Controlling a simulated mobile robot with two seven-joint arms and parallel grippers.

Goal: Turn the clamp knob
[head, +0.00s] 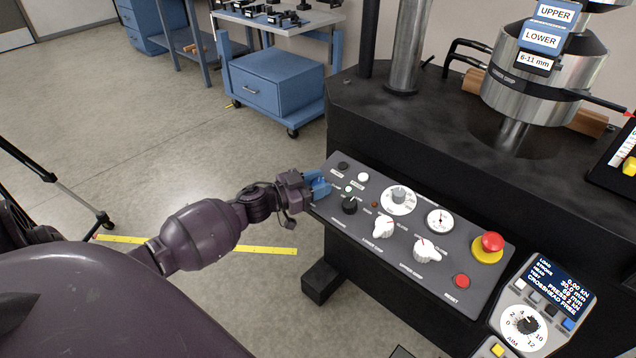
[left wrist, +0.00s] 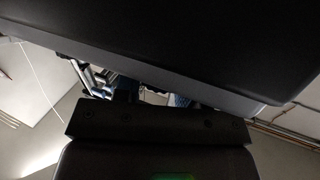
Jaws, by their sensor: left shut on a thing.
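My left gripper (head: 321,186), with blue fingers, is shut at the left edge of the sloped grey control panel (head: 453,279). The thing between its fingers is hidden, so I cannot tell by sight whether it is the clamp knob. The panel bears a black knob (head: 349,205) just right of the fingers and a white lower-grip knob (head: 383,228). It also has a white upper-grip knob (head: 427,251) and a grey-capped dial (head: 398,196). My gripper is apart from these. The left wrist view shows mostly dark surfaces at close range. My right gripper is not in view.
A red emergency button (head: 492,241) and a red reset button (head: 461,281) are on the panel's right. A handset with a screen (head: 553,285) lies beyond. The black machine base (head: 400,125) stands behind. A blue cart (head: 275,90) is farther back, with open floor at left.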

